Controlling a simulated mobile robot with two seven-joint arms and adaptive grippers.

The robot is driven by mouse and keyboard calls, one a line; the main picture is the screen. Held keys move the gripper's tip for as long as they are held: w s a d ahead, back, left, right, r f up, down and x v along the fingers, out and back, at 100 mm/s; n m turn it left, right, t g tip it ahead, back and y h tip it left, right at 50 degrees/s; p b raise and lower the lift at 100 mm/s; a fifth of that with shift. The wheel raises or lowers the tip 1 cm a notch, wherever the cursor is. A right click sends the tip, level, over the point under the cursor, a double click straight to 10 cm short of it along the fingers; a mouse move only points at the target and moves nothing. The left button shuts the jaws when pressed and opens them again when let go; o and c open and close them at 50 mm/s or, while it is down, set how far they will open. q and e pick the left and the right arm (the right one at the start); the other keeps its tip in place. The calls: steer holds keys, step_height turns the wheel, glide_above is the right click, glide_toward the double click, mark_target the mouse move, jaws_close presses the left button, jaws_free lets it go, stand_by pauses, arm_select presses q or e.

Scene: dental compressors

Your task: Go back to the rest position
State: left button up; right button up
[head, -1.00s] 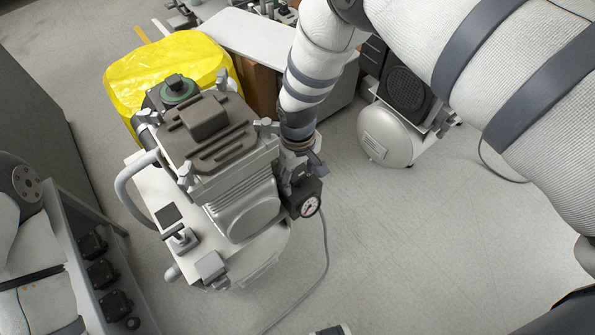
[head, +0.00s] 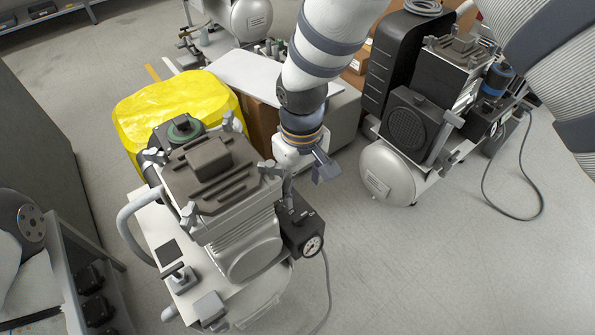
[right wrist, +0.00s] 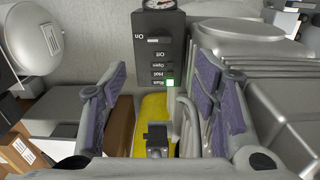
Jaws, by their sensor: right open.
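The near dental compressor (head: 215,175) stands on the floor left of centre, with a brown ribbed top and a white base. Its dark control box (head: 303,222) with a round gauge (head: 312,246) is on its right side. My right gripper (head: 312,172) is just above and behind that box, apart from it. In the right wrist view my right gripper (right wrist: 158,105) has its two fingers spread with nothing held. The control box (right wrist: 158,45) shows beyond them, with upside-down labels and a lit green square (right wrist: 170,83).
A yellow wrapped item (head: 165,105) sits behind the compressor. A second compressor (head: 420,135) stands at the right, its cable (head: 525,190) on the floor. A white board (head: 250,80) and boxes lie between. Floor at lower right is clear.

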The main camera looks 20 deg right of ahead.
steer(key=s+d+f+m+g+p, duration=0.1)
steer(key=s+d+f, duration=0.15)
steer(key=s, duration=0.45)
steer(key=s+d+f+m+p, duration=0.1)
steer(key=s+f+p, duration=0.1)
steer(key=s+f, duration=0.3)
arm_select(q)
steer(key=w+r+t+p, duration=0.2)
steer(key=w+r+p, duration=0.1)
steer(key=w+r, duration=0.3)
steer(key=shift+w+r+t, duration=0.3)
steer(key=shift+r, duration=0.3)
arm_select(e)
steer(key=s+d+r+m, duration=0.1)
steer(key=s+d, duration=0.2)
steer(key=s, duration=0.9)
steer(key=s+d+r+m+g, duration=0.1)
steer(key=s+d+r, duration=0.1)
steer(key=s, duration=1.1)
steer(key=shift+s+d, duration=0.3)
steer(key=shift+d, duration=0.55)
arm_select(q)
steer(key=shift+s+f, duration=0.1)
arm_select(e)
steer(key=shift+g, duration=0.3)
